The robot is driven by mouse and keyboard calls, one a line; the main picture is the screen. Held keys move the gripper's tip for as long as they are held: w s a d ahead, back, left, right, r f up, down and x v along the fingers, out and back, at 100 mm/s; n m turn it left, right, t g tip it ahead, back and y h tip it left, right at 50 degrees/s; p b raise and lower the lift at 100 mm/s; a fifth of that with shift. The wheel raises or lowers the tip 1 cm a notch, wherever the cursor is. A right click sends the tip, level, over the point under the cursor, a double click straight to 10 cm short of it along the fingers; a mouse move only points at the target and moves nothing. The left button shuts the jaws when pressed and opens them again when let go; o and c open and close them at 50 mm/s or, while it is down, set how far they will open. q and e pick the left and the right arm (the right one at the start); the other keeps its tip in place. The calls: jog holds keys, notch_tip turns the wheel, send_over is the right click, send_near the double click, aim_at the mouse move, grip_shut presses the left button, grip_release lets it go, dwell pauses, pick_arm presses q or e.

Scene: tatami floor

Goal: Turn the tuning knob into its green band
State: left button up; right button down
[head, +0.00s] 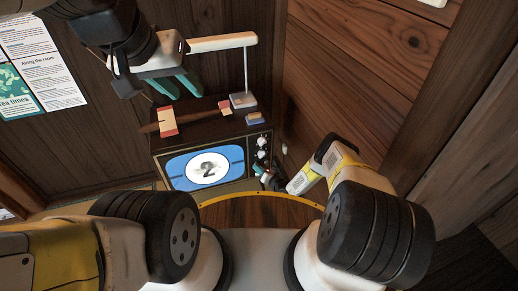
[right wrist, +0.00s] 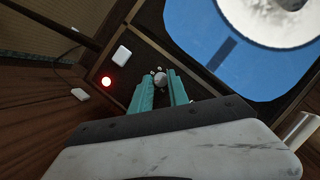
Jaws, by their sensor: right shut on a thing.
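The television (head: 205,143) stands against the wall, its blue screen showing a "2". Two pale knobs (head: 262,147) sit on the panel right of the screen. My right gripper (head: 267,178) is at the lower part of this panel. In the right wrist view its teal fingers (right wrist: 160,76) are shut on a small grey tuning knob (right wrist: 160,82), one finger on each side. I cannot make out a green band. My left gripper (head: 188,94) is open and empty above the television's top.
On the television lie a wooden piece with red and cream ends (head: 168,121) and a small blue box (head: 255,118). A thin white pole (head: 246,70) rises from a grey base. A round wooden surface with a yellow rim (head: 258,195) is in front. Wooden walls stand close on the right.

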jog(key=shift+m, duration=0.4)
jog(key=c, duration=1.4)
grip_release()
jog(key=shift+d, duration=0.1)
jog(key=v, duration=0.7)
jog(key=shift+s+d, duration=0.25)
jog(key=shift+s, duration=0.05)
